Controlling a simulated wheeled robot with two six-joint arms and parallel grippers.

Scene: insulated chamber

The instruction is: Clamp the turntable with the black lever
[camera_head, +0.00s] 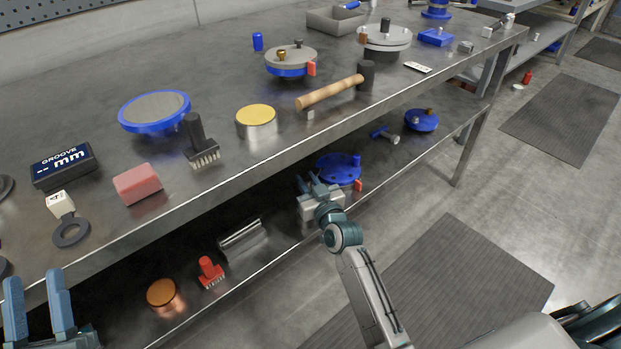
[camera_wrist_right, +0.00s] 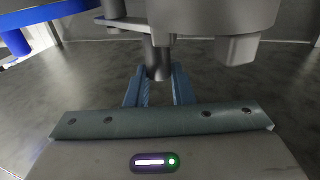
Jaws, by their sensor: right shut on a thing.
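My right gripper (camera_head: 312,183) is low in front of the lower shelf, beside a blue turntable (camera_head: 340,168) with a blue knob and a red tab. In the right wrist view its fingers (camera_wrist_right: 158,88) are closed around the lower end of a dark grey post (camera_wrist_right: 157,60), under a large grey body (camera_wrist_right: 205,18). Whether this post is the black lever I cannot tell. On the upper shelf, a grey-topped blue turntable (camera_head: 290,60) has black and brass knobs; a grey one (camera_head: 385,38) has a black knob. My left gripper (camera_head: 38,290) is open and empty at lower left.
A red brush (camera_head: 210,270) and copper cylinder (camera_head: 163,295) stand on the lower shelf. The floor in front is clear.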

